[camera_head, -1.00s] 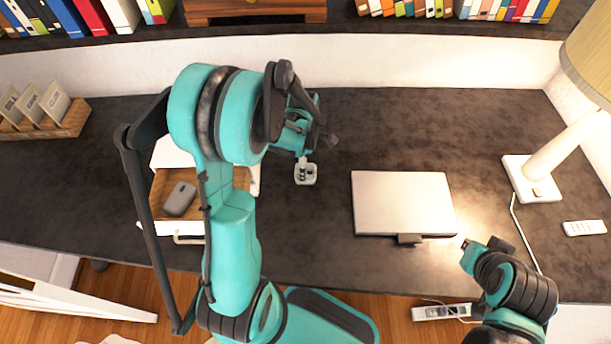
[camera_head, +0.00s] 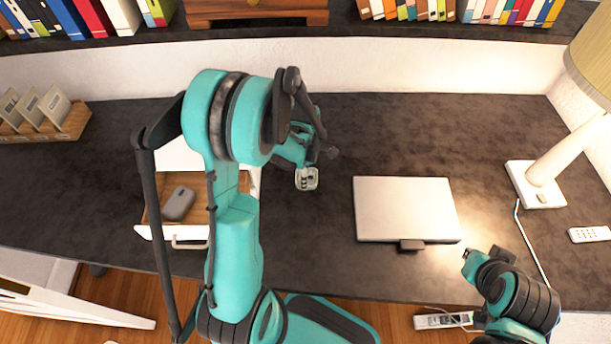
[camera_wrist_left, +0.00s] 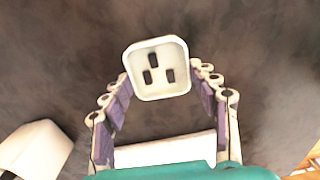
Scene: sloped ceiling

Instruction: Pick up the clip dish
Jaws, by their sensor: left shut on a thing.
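The clip dish (camera_head: 307,179) is a small, pale, square dish with rounded corners and 3 dark clips inside. In the left wrist view the clip dish (camera_wrist_left: 157,58) sits between the tips of my left gripper (camera_wrist_left: 163,82), whose fingers bend in against its two sides. In the head view my left gripper (camera_head: 305,165) is largely hidden by its own arm, with the dish just below it in the picture, over the dark desk. I cannot tell how high the dish is above the desk. My right arm is at the lower right; its gripper (camera_head: 474,259) is empty near the desk's front edge.
A closed silver laptop (camera_head: 406,209) lies right of the dish. An open drawer box (camera_head: 152,232) holding a grey mouse (camera_head: 179,203) is on the left, partly behind my arm. The desk's back middle is clear.

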